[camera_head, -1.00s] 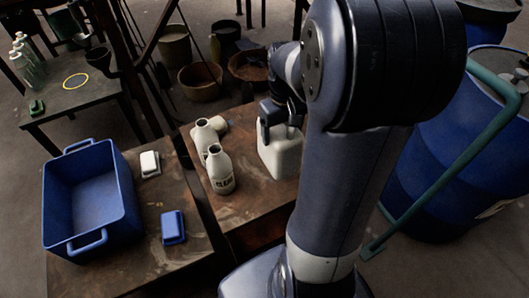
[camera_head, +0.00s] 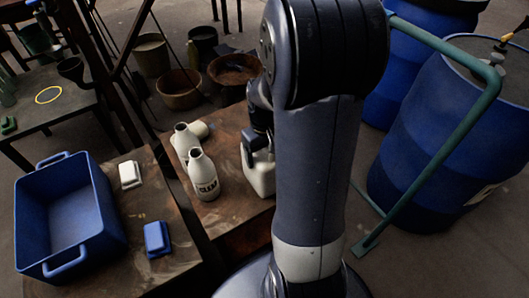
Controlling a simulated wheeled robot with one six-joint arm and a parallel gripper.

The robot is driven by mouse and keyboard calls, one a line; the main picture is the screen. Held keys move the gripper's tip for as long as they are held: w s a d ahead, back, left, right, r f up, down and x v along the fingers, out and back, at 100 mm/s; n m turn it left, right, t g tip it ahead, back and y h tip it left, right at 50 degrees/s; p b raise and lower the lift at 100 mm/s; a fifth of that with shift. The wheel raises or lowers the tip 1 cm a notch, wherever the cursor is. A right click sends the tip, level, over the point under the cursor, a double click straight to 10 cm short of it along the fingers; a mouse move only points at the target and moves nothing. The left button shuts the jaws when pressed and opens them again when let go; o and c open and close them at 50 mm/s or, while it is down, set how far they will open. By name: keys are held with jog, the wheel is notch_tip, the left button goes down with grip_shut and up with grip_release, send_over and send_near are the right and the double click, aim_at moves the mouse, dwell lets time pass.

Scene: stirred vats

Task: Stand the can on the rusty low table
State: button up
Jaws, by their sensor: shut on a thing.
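The can, a white jerrycan-like container (camera_head: 258,176), is upright in my gripper (camera_head: 255,150), over the brown, rust-stained low table (camera_head: 228,130) in the middle. My gripper is shut on its top. My own arm hides the can's right side. I cannot tell whether its base touches the tabletop. A second brown, stained low table (camera_head: 185,262) stands at the left; which of the two is the rusty one is not clear.
A blue crate (camera_head: 112,232) and small white (camera_head: 130,174) and blue (camera_head: 157,239) containers are on the left table. Blue drums (camera_head: 440,135) and a green rail (camera_head: 430,165) stand right.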

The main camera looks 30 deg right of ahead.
jog(key=shift+f, duration=0.2)
jog(key=o, duration=1.4)
jog(key=shift+c, duration=0.2)
jog(key=shift+r, duration=0.1)
notch_tip(320, 180, up, 12)
jog(key=p, duration=0.3)
jog(key=shift+r+p, duration=0.15)
jog(key=shift+p, duration=0.15)
